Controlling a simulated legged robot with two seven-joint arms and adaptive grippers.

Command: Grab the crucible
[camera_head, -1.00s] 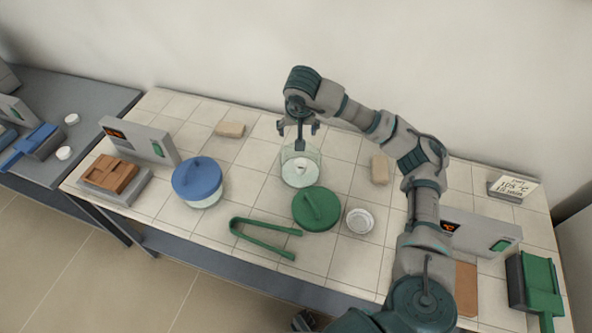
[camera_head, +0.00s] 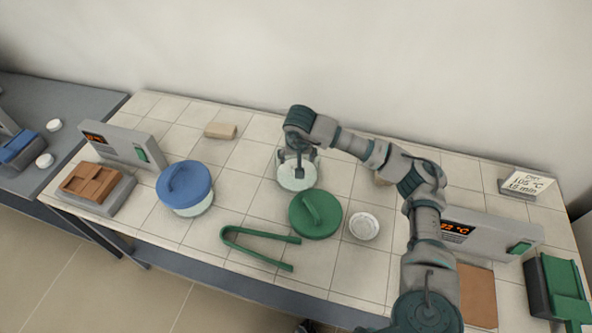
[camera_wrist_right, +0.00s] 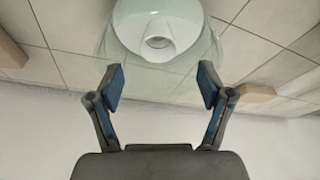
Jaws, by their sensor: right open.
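The white crucible (camera_wrist_right: 158,36) stands inside a clear glass jar (camera_wrist_right: 115,38) in the right wrist view. In the head view the jar (camera_head: 297,183) is at the middle of the tiled table, and my gripper mostly hides the crucible. My right gripper (camera_head: 298,160) points down just over the jar. In the wrist view the right gripper (camera_wrist_right: 162,84) is open and empty, with its fingers apart and the crucible ahead of the gap. How far the fingertips reach into the jar is hard to tell. My left gripper is not in view.
A blue-lidded jar (camera_head: 186,188) stands left. Furnaces (camera_head: 115,145) (camera_head: 490,236) stand at both sides. A tan block (camera_head: 220,131) lies behind.

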